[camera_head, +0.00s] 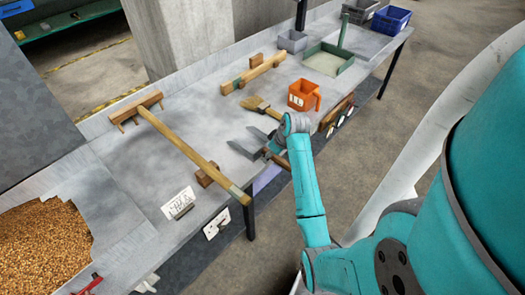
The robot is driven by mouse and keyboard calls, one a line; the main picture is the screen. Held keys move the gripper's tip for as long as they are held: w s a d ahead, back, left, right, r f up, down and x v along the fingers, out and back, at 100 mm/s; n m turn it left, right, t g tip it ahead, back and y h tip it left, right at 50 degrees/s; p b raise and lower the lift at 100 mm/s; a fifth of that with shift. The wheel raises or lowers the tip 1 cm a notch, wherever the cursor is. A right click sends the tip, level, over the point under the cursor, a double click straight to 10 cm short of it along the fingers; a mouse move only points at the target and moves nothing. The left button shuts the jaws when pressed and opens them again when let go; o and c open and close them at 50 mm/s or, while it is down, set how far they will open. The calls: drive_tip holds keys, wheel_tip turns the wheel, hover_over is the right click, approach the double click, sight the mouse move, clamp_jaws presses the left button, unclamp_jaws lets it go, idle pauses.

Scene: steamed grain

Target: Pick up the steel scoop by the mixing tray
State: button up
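My gripper (239,137) is over the front half of the grey table, left of the orange jug.
The orange jug (302,97) and a brush (262,107) lie close to my gripper. A long wooden rake (185,146) crosses the table at left. Grey (293,42) and blue (391,20) bins stand at the back. Grain (42,250) fills the lower left.

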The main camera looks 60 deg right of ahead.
clamp_jaws()
wheel_tip(320, 180, up, 10)
drive_tip(key=shift+r, duration=0.1)
idle(0.5)
drive_tip(key=c, duration=0.5)
unclamp_jaws()
clamp_jaws()
